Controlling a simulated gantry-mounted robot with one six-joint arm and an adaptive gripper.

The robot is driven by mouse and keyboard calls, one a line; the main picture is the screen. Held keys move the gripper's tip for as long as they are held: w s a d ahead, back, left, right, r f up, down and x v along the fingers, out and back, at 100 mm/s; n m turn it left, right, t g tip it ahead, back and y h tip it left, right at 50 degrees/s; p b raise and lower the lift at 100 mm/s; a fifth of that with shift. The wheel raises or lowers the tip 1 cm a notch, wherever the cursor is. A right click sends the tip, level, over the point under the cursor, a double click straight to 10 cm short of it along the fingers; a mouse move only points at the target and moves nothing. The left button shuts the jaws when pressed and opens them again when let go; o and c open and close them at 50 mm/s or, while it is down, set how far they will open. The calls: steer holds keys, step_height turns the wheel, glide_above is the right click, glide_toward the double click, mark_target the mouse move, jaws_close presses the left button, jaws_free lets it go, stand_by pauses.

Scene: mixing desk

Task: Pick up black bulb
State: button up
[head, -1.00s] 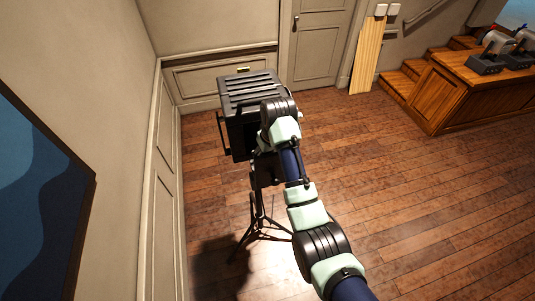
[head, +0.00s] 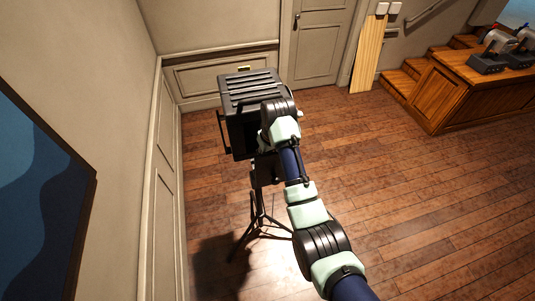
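No black bulb shows in the head view. A black box-shaped studio lamp (head: 240,125) with a slatted top stands on a black tripod (head: 259,215). My arm reaches up from the bottom right, and its far end is at the lamp's right side. My gripper is hidden behind the arm's last joints and the lamp, so its fingers and anything in them cannot be seen.
A panelled wall with a blue picture (head: 40,190) runs close on the left. A door (head: 318,45) and a leaning wooden plank (head: 369,50) are at the back. A wooden counter (head: 460,95) with machines and steps stand at right. The wooden floor (head: 430,200) is clear between.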

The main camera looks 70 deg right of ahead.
step_height(320, 180, up, 10)
steer(key=shift+f+b, duration=0.25)
steer(key=shift+b, duration=0.6)
